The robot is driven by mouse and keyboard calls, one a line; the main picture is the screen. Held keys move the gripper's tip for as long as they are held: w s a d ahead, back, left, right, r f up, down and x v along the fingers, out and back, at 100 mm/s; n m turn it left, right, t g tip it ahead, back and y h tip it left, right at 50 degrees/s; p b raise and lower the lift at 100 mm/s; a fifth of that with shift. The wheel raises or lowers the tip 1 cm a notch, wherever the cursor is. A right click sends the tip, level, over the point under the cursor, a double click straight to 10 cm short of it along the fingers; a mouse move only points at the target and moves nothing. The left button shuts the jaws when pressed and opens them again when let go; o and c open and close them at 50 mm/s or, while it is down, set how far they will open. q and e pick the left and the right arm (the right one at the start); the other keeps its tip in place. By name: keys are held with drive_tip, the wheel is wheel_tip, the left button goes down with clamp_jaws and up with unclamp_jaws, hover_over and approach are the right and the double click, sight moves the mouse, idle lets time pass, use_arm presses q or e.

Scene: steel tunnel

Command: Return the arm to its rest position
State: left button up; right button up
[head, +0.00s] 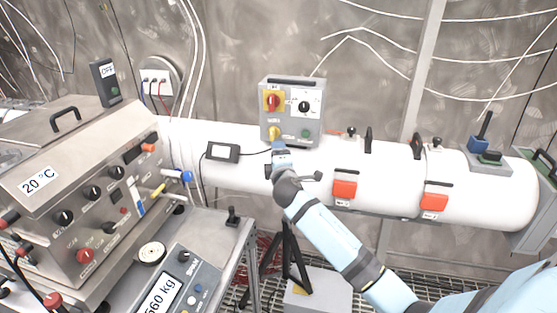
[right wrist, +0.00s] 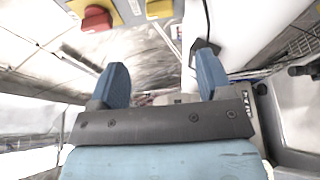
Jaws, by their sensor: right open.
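My right arm reaches in from the lower right in the head view. Its gripper (head: 277,148) is at the lower left front of a grey control box (head: 292,134), close to a yellow knob (head: 274,133); I cannot tell whether they touch. In the right wrist view the two blue fingers (right wrist: 163,82) stand wide apart with nothing held between them. A red knob (right wrist: 97,18) and a yellow part (right wrist: 158,8) show at the top edge, beyond the fingers. My left gripper is in neither view.
The box stands on a long white cylinder (head: 400,190) with red-orange latches (head: 344,190) and black handles. At left are a steel instrument panel (head: 85,215) and a scale (head: 178,290). A small black display (head: 222,152) lies on the cylinder. A black tripod (head: 288,255) stands below.

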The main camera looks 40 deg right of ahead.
idle(0.5)
drive_tip(key=s+a+f+m+g+y, duration=0.1)
drive_tip(key=s+a+f+y, duration=0.45)
drive_tip(key=f, duration=0.65)
drive_tip(key=s+a+f+m+g+y, duration=0.1)
drive_tip(key=s+a+f, duration=0.4)
drive_tip(key=s, duration=0.5)
drive_tip(key=s+a+f+m+g+y, duration=0.1)
drive_tip(key=s+a+f+m+y, duration=0.2)
drive_tip(key=s, duration=0.7)
drive_tip(key=s+a+f+m+g+y, duration=0.2)
drive_tip(key=s+a+f+m, duration=0.2)
drive_tip(key=s+a+f, duration=0.4)
drive_tip(key=s+a, duration=0.3)
drive_tip(key=shift+f+m, duration=0.4)
